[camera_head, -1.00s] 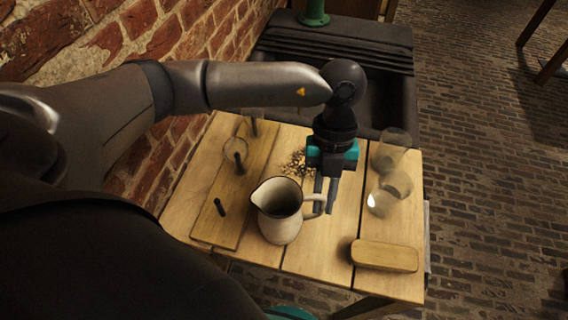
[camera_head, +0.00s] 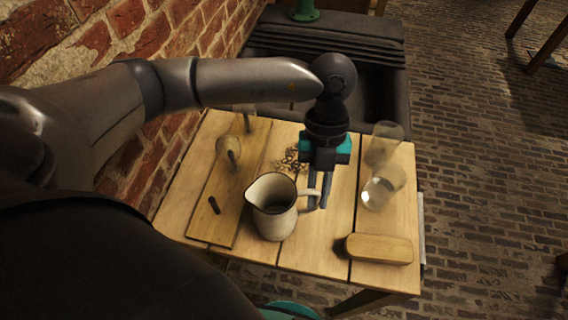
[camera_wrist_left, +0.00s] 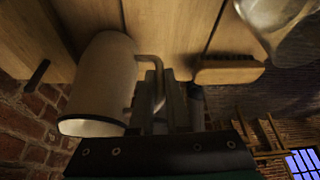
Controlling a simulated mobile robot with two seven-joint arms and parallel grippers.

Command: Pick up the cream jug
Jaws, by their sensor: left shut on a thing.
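The cream jug (camera_head: 274,213) stands at the front middle of the wooden table, its dark-rimmed mouth up and its handle to the right. My left gripper (camera_head: 318,203) reaches down from above, with its fingers shut on the jug's handle. In the left wrist view the jug (camera_wrist_left: 102,82) is left of the fingers, and the handle runs between the fingertips (camera_wrist_left: 165,100). I cannot tell whether the jug's base is clear of the table. My right gripper is not seen.
Two glass jars (camera_head: 383,187) stand right of the gripper. A wooden brush (camera_head: 379,248) lies at the front right. A board (camera_head: 222,205) with dark pegs and glass jars is at the left. Small dark bits (camera_head: 290,160) lie behind the jug. A brick wall (camera_head: 160,60) bounds the left.

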